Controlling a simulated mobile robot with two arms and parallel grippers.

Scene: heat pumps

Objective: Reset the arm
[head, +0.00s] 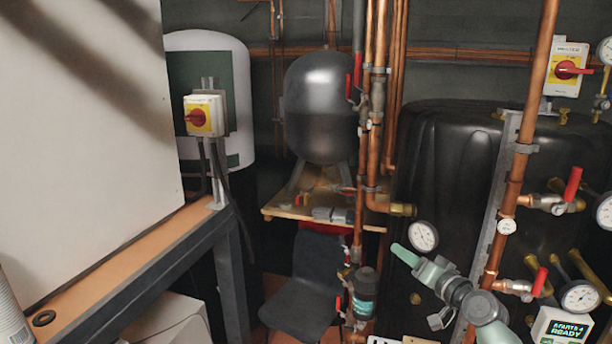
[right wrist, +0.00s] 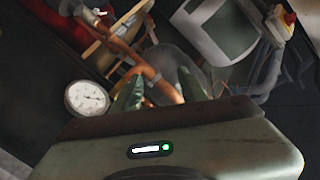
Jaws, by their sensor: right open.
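My right gripper (head: 404,255) is in the lower right of the head view, in front of the dark tank (head: 440,190) and the copper pipes. Its pale green fingers point up and left, and its tip is close to a round pressure gauge (head: 423,236) in the picture. In the right wrist view the two green fingers of the gripper (right wrist: 160,92) stand apart with nothing held between them. The gripper's body shows a small green light. My left gripper is not in view.
Copper pipes (head: 515,190) with red-handled valves stand close to my right arm. A small display box (head: 563,328) is at the lower right. A grey vessel (head: 321,110) sits on a wooden shelf, with a dark chair (head: 305,275) below. A white panel (head: 80,140) fills the left.

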